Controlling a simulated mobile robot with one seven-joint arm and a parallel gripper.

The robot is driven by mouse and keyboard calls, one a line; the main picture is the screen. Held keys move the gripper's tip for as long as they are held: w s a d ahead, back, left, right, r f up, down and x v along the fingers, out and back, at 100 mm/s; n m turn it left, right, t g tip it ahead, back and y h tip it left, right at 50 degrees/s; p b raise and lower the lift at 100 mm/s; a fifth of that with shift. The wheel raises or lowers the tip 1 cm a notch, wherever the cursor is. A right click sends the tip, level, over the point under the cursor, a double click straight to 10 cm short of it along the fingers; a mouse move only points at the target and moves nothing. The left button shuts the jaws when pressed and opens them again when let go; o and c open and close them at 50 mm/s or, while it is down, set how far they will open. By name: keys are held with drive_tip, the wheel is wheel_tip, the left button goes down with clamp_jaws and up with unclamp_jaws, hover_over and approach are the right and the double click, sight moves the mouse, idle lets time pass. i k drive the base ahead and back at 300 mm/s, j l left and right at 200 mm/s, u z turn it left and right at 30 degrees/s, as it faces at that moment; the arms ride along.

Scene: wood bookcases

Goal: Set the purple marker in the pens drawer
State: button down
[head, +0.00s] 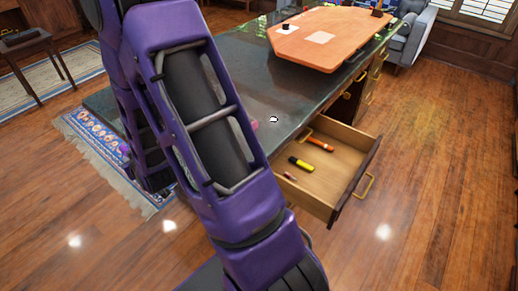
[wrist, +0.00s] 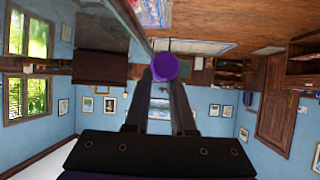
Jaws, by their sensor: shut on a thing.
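The purple marker (wrist: 165,67) is held between the tips of my gripper (wrist: 163,80), seen end-on in the wrist view. My gripper is shut on it. In the head view my arm hides the gripper and the marker. The open wooden drawer (head: 325,188) sticks out from the desk at the right of my arm in the head view. An orange pen (head: 320,143), a yellow highlighter (head: 300,163) and a small reddish item (head: 290,176) lie in it.
More drawers line the desk side. The wood floor (head: 430,180) right of the drawer is clear.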

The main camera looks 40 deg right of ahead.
sight(317, 163)
drive_tip(key=i+z, duration=0.1)
drive_tip(key=z, duration=1.9)
